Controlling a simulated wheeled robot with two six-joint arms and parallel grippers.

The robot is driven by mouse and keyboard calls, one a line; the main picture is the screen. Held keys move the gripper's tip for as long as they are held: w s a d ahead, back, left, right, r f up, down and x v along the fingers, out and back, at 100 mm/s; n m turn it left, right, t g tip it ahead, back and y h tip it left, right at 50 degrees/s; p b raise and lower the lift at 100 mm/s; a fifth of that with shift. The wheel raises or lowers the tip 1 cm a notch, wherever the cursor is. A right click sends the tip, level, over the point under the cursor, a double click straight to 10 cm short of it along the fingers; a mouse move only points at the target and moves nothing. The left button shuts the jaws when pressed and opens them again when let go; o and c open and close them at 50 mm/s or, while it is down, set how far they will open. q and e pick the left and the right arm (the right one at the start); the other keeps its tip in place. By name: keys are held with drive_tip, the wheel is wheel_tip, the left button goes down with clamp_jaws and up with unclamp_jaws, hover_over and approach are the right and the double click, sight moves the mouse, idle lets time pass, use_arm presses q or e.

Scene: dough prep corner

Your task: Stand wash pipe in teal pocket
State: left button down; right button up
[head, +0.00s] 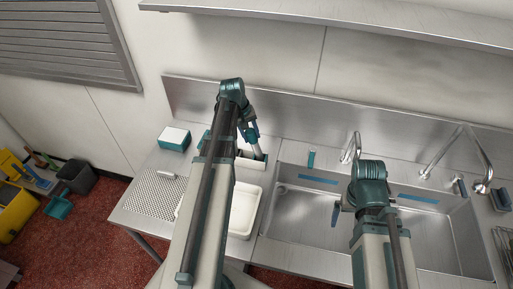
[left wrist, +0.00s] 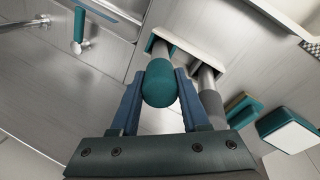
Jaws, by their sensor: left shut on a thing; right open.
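The wash pipe (left wrist: 160,84) has a thick teal end and a silver shaft. In the left wrist view my left gripper (left wrist: 160,76) is shut on the teal end. The shaft reaches into an opening of a pale rack (left wrist: 191,49); its depth there cannot be seen. In the head view my left gripper (head: 252,131) is above the rack (head: 247,172), with the pipe (head: 257,147) slanting down to it. Teal shows at the rack's top, but which pocket holds the pipe is unclear. My right gripper (head: 350,212) is open over the sink, partly hidden by its arm.
A second pipe with a grey end (left wrist: 212,104) stands in the neighbouring rack opening. A teal and white block (head: 174,138) is at the back left. A white tray (head: 252,213) lies in front of the rack, left of the steel sink (head: 306,212). Taps stand behind the sink.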

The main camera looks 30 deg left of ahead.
use_arm(q)
drive_tip(key=shift+d+p+v, duration=0.2)
drive_tip(key=shift+p+v, duration=0.75)
drive_tip(key=shift+v, duration=0.2)
drive_tip(key=shift+w+r, duration=0.2)
drive_tip(key=p+v, duration=0.3)
drive_tip(key=p, duration=0.1)
drive_tip(key=shift+w+d+r, duration=0.2)
drive_tip(key=shift+d+r, duration=0.05)
drive_tip(key=shift+r, duration=0.2)
drive_tip(key=shift+f, duration=0.1)
